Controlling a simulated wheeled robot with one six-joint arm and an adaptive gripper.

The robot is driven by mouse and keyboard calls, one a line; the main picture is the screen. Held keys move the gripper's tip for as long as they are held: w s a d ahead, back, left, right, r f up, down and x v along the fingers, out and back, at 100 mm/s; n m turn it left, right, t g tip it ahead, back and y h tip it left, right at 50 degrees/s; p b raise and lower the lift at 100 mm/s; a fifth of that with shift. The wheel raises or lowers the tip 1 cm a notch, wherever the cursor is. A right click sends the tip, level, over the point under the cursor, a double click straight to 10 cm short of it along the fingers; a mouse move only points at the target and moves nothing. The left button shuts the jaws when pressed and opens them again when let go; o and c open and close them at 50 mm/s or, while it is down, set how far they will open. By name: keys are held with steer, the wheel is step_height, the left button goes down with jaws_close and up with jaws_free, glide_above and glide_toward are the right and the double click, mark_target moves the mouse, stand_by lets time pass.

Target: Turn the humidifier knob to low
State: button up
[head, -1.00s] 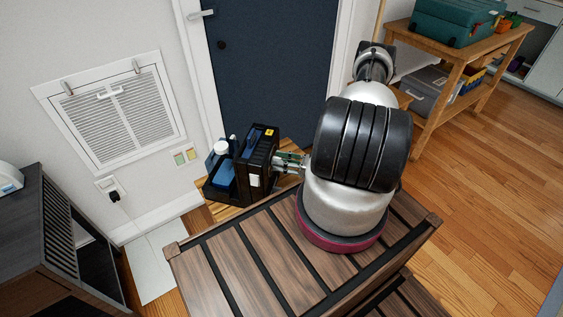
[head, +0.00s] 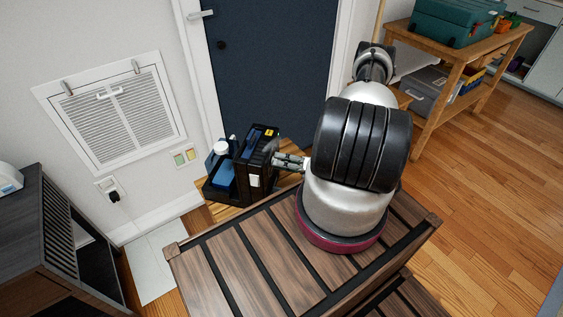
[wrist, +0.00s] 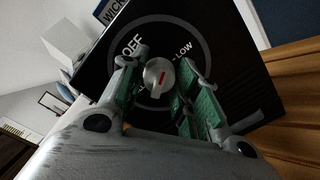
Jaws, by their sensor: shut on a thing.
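The humidifier is a dark box (head: 257,150) with a blue tank part beside it, at the picture's middle in the head view. In the wrist view its black front panel (wrist: 215,85) fills the middle, with a printed ring and the words OFF and LOW. My gripper (wrist: 163,70) is shut on the knob, with a green-padded finger on each side. In the head view my gripper (head: 279,161) reaches the panel from the right.
A slatted wooden bench (head: 240,255) lies below my arm. A dark cabinet (head: 60,250) stands at left. A wall vent (head: 118,112) and a dark blue door (head: 265,70) are behind. A wooden shelf (head: 450,60) with bins stands at the upper right, with open floor before it.

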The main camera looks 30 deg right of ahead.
steer(key=m, duration=0.5)
steer(key=shift+f+m, duration=0.1)
steer(key=shift+m, duration=0.2)
stand_by(0.4)
steer(key=o, duration=1)
steer(key=shift+d, duration=0.1)
steer(key=v, duration=1.2)
